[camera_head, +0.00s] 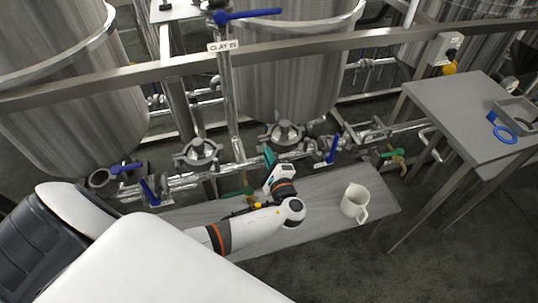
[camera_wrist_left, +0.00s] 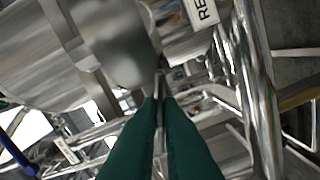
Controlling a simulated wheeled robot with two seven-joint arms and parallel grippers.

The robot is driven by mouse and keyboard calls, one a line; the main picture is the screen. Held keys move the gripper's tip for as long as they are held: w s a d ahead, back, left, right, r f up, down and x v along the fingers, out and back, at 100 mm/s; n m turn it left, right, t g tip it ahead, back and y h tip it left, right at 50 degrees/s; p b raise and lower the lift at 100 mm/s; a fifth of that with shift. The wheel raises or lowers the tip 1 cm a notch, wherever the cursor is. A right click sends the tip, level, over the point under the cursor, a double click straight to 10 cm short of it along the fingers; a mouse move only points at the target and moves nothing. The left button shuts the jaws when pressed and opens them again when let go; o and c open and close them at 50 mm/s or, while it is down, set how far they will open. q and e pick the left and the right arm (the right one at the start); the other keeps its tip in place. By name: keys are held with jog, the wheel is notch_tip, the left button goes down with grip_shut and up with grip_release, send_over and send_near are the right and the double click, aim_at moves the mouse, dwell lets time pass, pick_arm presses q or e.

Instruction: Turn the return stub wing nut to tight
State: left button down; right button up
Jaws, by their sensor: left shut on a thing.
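My left gripper (camera_head: 269,157) reaches in among the pipework below the middle tank in the head view. In the left wrist view its two dark green fingers (camera_wrist_left: 161,100) are closed on a thin upright metal piece, which I take to be a wing of the return stub wing nut (camera_wrist_left: 158,86). The rest of the nut is hidden by the fingers and hard to tell from the shiny fittings. A white label starting "RE" (camera_wrist_left: 203,10) shows just above and to the right. My right gripper is out of view.
A white mug (camera_head: 354,202) stands on the low bench (camera_head: 385,205), right of my left arm. Blue-handled valves (camera_head: 333,149) and green-handled taps (camera_head: 390,154) line the pipes. A grey table (camera_head: 450,100) at right holds a blue ring-shaped tool (camera_head: 502,128).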

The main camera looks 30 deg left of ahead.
pick_arm(q)
jog(key=shift+m+p, duration=3.5)
jog(key=shift+m, duration=2.9)
jog(key=shift+f, duration=0.1)
jog(key=c, duration=1.6)
grip_release()
jog(key=shift+s+d, duration=0.1)
jog(key=b+v, duration=0.1)
jog(key=v, duration=1)
jog(key=shift+s+d, duration=0.2)
jog(key=shift+d, duration=0.15)
